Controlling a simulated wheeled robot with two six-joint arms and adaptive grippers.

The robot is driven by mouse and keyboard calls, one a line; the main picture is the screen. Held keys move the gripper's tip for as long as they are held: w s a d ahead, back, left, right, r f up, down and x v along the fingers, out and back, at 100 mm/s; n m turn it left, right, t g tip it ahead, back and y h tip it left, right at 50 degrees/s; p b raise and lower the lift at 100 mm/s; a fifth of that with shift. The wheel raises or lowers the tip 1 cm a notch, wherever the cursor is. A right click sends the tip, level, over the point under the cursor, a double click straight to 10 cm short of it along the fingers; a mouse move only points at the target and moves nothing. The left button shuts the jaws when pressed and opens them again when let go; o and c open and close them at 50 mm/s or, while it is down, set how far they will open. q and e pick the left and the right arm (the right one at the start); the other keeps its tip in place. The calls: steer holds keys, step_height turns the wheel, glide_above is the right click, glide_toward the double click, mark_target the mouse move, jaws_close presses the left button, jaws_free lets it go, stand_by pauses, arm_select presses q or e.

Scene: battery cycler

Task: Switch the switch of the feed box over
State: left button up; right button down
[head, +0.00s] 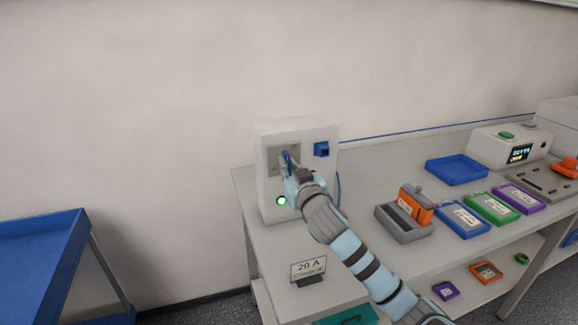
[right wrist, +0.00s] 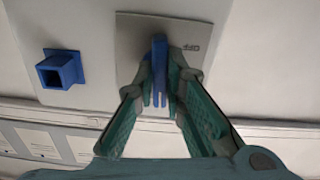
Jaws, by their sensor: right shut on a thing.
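The feed box (head: 300,131) is a white upright box at the left end of the workbench, against the wall. On its front is a grey panel (head: 275,152) with a blue switch lever. My right gripper (head: 290,163) is at this panel, and its fingers partly hide the lever in the head view. In the right wrist view the blue lever (right wrist: 159,55) stands between the fingertips of my right gripper (right wrist: 160,85), which are shut on it. A green lamp (head: 281,201) glows low on the box. My left gripper is not in view.
A blue socket (head: 321,149) sits beside the panel and also shows in the right wrist view (right wrist: 60,70). A "20 A" sign (head: 308,268) stands at the bench's front. Battery packs and a blue tray (head: 456,170) lie to the right. A blue cart (head: 40,255) stands left.

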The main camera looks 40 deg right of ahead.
steer(key=shift+f+m, duration=0.1)
steer(key=shift+m, duration=0.5)
steer(key=c, duration=1.7)
jaws_free()
steer(key=shift+o, duration=0.2)
steer(key=v, duration=1.2)
